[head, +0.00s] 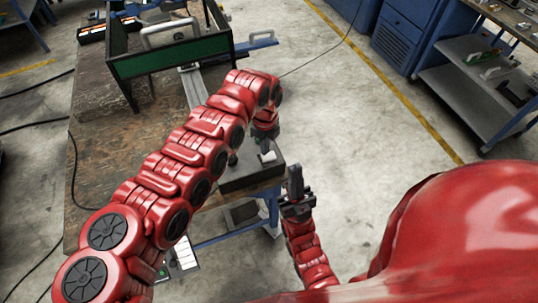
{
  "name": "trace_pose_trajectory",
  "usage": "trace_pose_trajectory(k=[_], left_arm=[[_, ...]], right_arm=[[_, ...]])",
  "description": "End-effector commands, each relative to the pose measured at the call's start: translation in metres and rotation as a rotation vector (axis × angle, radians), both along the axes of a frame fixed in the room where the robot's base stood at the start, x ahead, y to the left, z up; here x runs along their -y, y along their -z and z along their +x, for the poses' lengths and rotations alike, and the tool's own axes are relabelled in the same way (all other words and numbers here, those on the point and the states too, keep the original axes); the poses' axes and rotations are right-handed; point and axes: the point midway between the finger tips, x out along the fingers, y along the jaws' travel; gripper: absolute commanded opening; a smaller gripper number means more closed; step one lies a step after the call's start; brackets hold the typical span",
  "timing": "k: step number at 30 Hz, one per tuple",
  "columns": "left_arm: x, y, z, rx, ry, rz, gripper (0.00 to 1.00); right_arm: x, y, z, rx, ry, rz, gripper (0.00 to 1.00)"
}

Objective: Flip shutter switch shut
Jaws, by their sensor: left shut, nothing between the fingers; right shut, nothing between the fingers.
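A dark box (238,180) sits at the near right corner of the wooden table. A small black knob (233,158) and a small white part stand on its top; I cannot tell which is the shutter switch. My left arm arches over the table and bends down at its far end. My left gripper (266,146) is small and dark here, over the box top beside the white part (268,157); it is shut and empty, and contact is unclear. My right gripper (294,174) points upward, shut and empty, just right of the box and beyond the table edge.
A green-sided frame with a light handle (172,33) stands on the table (95,160) farther back, with a grey rail (193,86) nearby. Cables lie at left. A shelved cart (475,85) and blue cabinet (404,35) stand far right. Open floor lies between.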

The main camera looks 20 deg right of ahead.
Motion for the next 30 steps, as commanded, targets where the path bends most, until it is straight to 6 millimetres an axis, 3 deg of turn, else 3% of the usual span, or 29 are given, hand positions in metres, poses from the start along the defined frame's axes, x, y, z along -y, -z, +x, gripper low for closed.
trace_pose_trajectory(k=[30], left_arm=[[0.000, 0.016, 0.000, 0.000, 0.000, 0.000, 0.00]], right_arm=[[0.000, 0.015, 0.000, 0.000, 0.000, 0.000, 0.00]])
